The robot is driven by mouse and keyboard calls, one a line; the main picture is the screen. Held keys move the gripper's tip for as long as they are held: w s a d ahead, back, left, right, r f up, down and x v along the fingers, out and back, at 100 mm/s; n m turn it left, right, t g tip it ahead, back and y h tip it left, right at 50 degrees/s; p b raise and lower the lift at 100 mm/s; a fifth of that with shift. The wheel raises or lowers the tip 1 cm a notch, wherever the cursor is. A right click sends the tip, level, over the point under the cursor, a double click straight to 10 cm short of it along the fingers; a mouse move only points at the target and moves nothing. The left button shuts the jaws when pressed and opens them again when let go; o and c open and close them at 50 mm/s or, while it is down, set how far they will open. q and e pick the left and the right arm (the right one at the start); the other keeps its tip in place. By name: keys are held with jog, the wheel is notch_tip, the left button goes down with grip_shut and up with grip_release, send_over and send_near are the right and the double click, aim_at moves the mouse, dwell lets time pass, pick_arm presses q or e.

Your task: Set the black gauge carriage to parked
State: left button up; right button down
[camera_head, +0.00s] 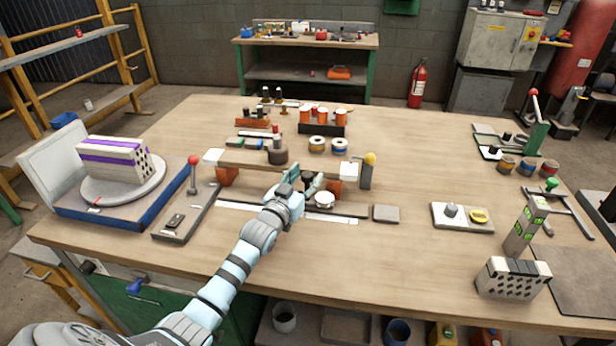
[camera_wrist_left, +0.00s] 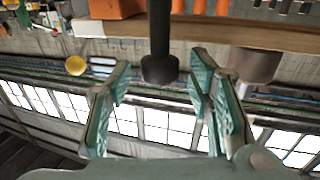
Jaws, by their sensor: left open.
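My left gripper (camera_head: 303,183) is open at the middle of the table, over the long gauge rail (camera_head: 346,209) in front of the wooden beam. A black knob on a post (camera_head: 307,177), which looks like part of the black gauge carriage, shows between its fingers. In the left wrist view, which appears upside down, the black knob (camera_wrist_left: 160,68) stands between the two teal fingers (camera_wrist_left: 158,100) with gaps on both sides. The carriage's base and its exact place along the rail are hidden by the gripper. My right gripper is not in view.
The wooden beam (camera_head: 250,162) lies close behind the gripper. A yellow-knobbed post (camera_head: 368,172) stands to the right, and a red-knobbed lever (camera_head: 193,175) to the left. The table's front centre is clear.

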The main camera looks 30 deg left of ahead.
pick_arm(q)
jog(key=shift+w+f, duration=0.25)
jog(key=shift+w, duration=0.25)
jog(key=shift+w+r+b, duration=0.15)
jog(key=shift+r+b, duration=0.05)
jog(key=shift+b, duration=0.1)
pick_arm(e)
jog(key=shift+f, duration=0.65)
